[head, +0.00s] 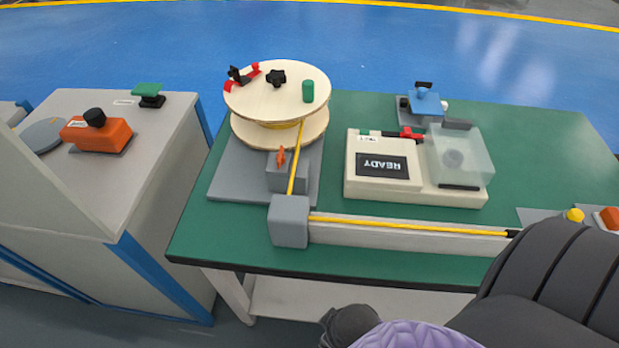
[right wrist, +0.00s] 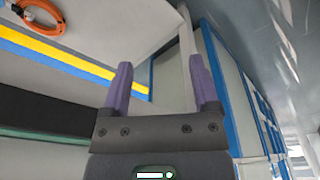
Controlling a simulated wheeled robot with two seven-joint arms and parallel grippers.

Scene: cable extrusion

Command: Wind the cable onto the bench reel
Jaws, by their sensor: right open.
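The bench reel (head: 278,97) stands at the back left of the green table, with wooden flanges and a green peg-like handle (head: 308,91) on top. A black knob (head: 276,77) and a red-and-black clamp (head: 240,77) also sit on its top. The yellow cable (head: 400,226) lies along a pale channel, passes a grey block (head: 289,221) and runs up to the reel between its flanges. My right gripper (right wrist: 160,85) is open and empty in the right wrist view, away from the reel and cable. My left gripper is not in view.
A READY-labelled machine (head: 383,168) with a clear cover stands right of the reel. A blue device (head: 424,103) is behind it. A grey cabinet (head: 110,170) with an orange device (head: 97,134) stands left. A yellow button (head: 574,215) is at the right edge. The table's front-left strip is clear.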

